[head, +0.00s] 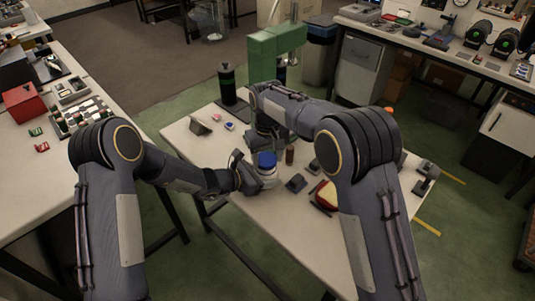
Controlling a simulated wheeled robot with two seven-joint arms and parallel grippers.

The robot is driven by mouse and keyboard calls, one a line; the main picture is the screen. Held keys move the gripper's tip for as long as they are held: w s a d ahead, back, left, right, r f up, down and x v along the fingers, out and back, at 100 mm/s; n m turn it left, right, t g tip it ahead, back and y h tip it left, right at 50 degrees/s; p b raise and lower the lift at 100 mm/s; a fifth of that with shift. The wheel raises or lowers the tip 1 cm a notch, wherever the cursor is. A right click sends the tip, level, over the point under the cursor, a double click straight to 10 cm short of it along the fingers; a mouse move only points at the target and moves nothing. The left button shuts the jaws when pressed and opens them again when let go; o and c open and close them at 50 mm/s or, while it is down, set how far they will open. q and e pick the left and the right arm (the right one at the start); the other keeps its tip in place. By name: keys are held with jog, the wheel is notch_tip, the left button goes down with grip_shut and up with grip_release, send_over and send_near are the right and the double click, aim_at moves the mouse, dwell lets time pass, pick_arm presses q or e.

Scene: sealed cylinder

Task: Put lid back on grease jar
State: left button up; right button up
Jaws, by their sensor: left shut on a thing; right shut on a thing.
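The grease jar (268,182), a pale squat jar, stands upright on the white table (235,222) in the middle of the head view. The blue lid (266,159) is right at the top of the jar; whether it is seated or just above cannot be told. My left gripper (256,176) comes in from the left and is shut on the jar's side. My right gripper (268,148) is above and is shut on the lid; its fingertips are partly hidden by my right arm and the lid.
A small brown cylinder (290,156) and a dark block (296,183) are close right of the jar. A green machine (264,58) and a black bottle (227,82) stand at the back. The table's front left is clear.

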jog(key=shift+f, duration=0.3)
jog(key=shift+d+f, duration=0.2)
jog(key=shift+f, duration=0.8)
dwell(0.5)
jog(key=shift+a+r, duration=0.1)
jog(key=shift+r, duration=0.15)
jog(key=shift+s+a+r, duration=0.15)
jog(key=shift+a+r, duration=0.05)
jog(key=shift+r, duration=0.15)
dwell(1.0)
